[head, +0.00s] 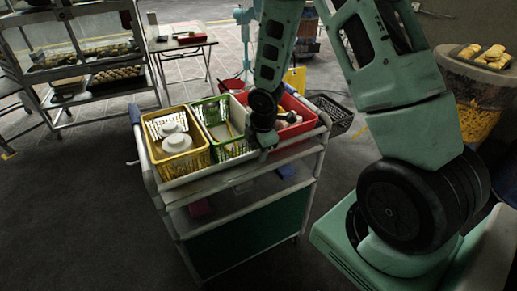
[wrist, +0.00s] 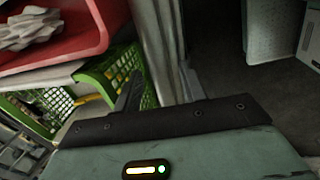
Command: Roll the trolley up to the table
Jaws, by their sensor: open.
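The trolley (head: 232,190) stands upright on the floor in the middle of the head view, with grey rails and a green lower panel. Its top holds a yellow basket (head: 178,160), a green basket (head: 210,112) and a red bin (head: 295,105). My gripper (head: 266,146) is at the trolley's near top edge, beside the green basket. In the wrist view the open fingers (wrist: 160,84) lie either side of the trolley's pale rim (wrist: 157,40); I cannot tell if they touch it. A small folding table (head: 182,44) with a red tray stands at the back left.
A metal rack (head: 60,95) with trays of food stands left of the folding table. A black crate (head: 332,112) is just behind the trolley's right end. A bin with yellow contents (head: 478,120) is at the right. Dark floor at the left front is clear.

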